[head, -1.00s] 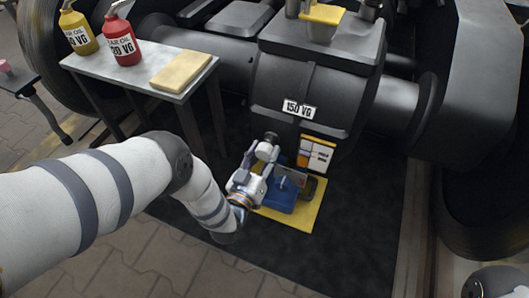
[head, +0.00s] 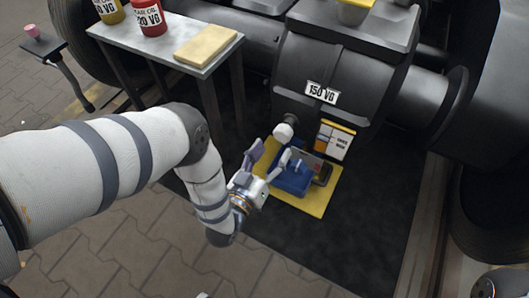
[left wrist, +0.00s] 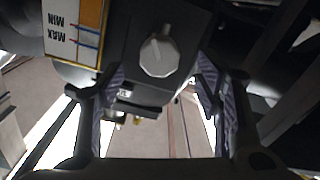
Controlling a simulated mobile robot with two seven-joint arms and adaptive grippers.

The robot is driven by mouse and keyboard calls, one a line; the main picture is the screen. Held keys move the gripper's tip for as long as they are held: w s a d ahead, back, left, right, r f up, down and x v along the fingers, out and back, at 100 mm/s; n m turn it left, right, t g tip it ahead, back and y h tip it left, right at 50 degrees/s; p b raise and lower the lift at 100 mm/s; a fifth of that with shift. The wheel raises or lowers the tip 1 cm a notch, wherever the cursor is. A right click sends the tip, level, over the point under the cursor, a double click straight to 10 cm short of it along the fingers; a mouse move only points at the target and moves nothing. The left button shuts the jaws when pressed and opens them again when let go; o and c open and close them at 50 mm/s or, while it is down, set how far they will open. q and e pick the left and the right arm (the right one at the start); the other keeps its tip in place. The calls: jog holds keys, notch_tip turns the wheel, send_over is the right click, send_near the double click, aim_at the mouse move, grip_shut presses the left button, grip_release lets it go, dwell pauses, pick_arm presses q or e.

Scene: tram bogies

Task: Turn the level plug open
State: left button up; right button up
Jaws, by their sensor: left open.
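The level plug (head: 284,131) is a pale round knob on the lower front of the dark gearbox (head: 335,65). It also shows in the left wrist view (left wrist: 159,55), facing the camera, with a raised grip bar across it. My left gripper (head: 270,157) is open and empty, just below and left of the plug in the head view. In the left wrist view its fingers (left wrist: 160,78) stand apart on either side, with the plug framed between them and slightly above. A gap shows between fingers and plug in the head view. My right gripper is not in view.
A MIN/MAX level card (head: 336,141) sits right of the plug. Below lie a blue box (head: 293,181) and other items on a yellow mat (head: 317,206). A side table (head: 155,50) with oil cans and a folded yellow cloth (head: 205,46) stands left.

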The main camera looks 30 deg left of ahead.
pick_arm(q)
jog(key=s, duration=0.5)
jog(key=shift+s+a, duration=0.1)
jog(key=shift+s, duration=0.1)
